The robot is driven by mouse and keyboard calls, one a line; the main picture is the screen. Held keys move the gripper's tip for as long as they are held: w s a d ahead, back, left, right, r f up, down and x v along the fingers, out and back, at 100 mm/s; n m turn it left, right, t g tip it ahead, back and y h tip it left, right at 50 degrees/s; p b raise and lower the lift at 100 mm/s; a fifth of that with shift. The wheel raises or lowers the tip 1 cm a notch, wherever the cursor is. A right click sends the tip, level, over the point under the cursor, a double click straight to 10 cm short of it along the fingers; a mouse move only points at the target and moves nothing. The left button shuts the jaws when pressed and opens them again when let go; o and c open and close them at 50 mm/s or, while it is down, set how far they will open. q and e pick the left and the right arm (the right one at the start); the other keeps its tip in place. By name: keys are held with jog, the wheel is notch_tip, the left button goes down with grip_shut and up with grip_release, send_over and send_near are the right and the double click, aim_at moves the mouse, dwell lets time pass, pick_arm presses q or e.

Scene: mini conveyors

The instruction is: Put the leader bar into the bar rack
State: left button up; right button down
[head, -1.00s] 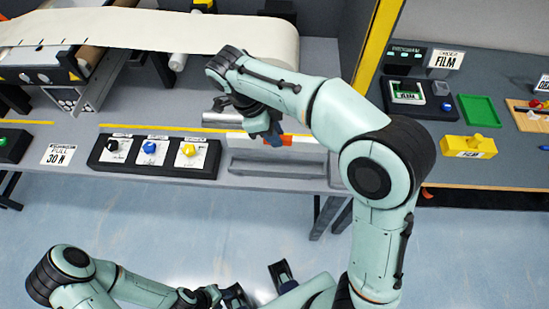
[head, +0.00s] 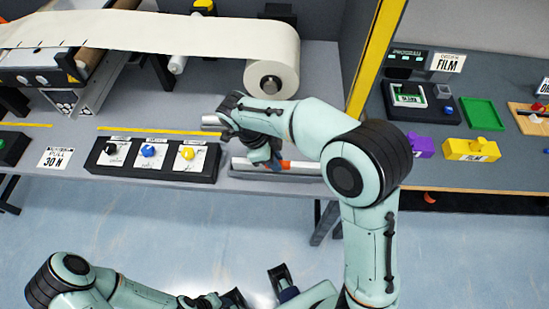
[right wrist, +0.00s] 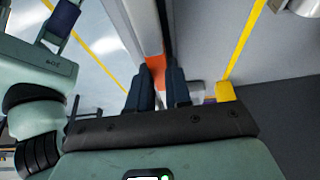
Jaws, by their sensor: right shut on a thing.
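The leader bar, white with an orange middle (head: 300,165), is in my right gripper (head: 272,162) in the head view. The gripper is shut on the orange part, which also shows between the fingers in the right wrist view (right wrist: 156,70). The bar rack, a long grey tray (head: 245,173), lies at the bench's front edge. The bar appears right over the rack, lined up along it; whether it touches the rack cannot be told. The arm hides part of both. My left arm is low at the front; its gripper (head: 236,299) is partly cut off and its jaws are unclear.
A panel with black, blue and yellow knobs (head: 152,170) stands left of the rack. A silvery cylinder (head: 212,122) lies behind the gripper. A paper roll (head: 270,80) is behind. Yellow (head: 470,150) and purple (head: 420,148) blocks are on the right bench.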

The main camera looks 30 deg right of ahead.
jog(key=shift+f, duration=0.15)
jog(key=c, duration=1.1)
grip_release()
jog(key=shift+o, duration=0.2)
jog(key=shift+w+a+r, duration=0.1)
jog(key=shift+r, duration=0.3)
jog(key=p+v, duration=0.2)
jog(key=v, duration=0.9)
jog(key=shift+r, duration=0.25)
